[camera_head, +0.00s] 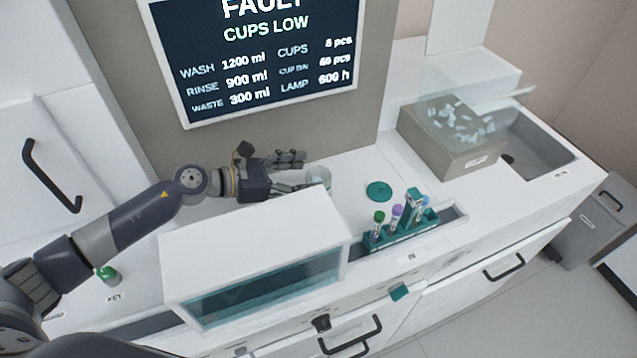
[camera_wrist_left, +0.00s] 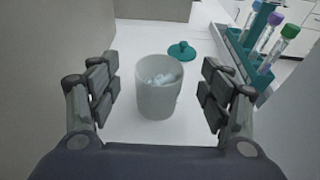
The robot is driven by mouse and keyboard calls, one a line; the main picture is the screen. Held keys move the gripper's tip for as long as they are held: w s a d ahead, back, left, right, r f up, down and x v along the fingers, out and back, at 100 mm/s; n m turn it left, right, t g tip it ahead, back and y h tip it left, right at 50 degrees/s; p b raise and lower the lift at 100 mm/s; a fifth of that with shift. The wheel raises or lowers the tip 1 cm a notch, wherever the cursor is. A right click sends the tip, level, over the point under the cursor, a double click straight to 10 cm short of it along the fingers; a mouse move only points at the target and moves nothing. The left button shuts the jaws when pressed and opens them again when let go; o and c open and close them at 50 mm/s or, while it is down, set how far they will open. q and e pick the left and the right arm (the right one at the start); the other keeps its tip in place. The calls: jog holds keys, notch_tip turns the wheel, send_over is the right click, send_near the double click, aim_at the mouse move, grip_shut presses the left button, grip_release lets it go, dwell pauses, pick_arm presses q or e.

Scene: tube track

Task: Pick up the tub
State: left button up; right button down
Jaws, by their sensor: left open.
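The tub (camera_wrist_left: 158,97) is a translucent whitish cup-shaped container standing upright on the white counter, with small pale pieces inside. In the left wrist view it stands between the two spread fingers of my left gripper (camera_wrist_left: 160,95), apart from both. In the head view the tub (camera_head: 318,180) shows just right of the left gripper (camera_head: 289,173), its lower part hidden behind the white box. The left gripper is open and empty. A teal round lid (camera_head: 379,191) lies flat on the counter to the right of the tub; it also shows in the left wrist view (camera_wrist_left: 181,51).
A teal rack (camera_head: 405,233) with several capped tubes stands in a slot right of the white box (camera_head: 255,240). A grey bin (camera_head: 450,140) of clear pieces sits by the sink. A wall screen (camera_head: 262,60) rises behind.

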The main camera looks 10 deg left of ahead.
aim_at(319, 176)
pick_arm(q)
jog(key=p+x, duration=0.1)
jog(key=x, duration=0.2)
jog(key=shift+w+d+f, duration=0.3)
jog(key=shift+d, duration=0.05)
jog(key=shift+f, duration=0.1)
jog(key=c, duration=0.9)
jog(key=shift+c, duration=1.2)
pick_arm(e)
jog(key=shift+s+d+r, duration=0.2)
jog(key=shift+s+r, duration=0.4)
jog(key=shift+r, duration=0.3)
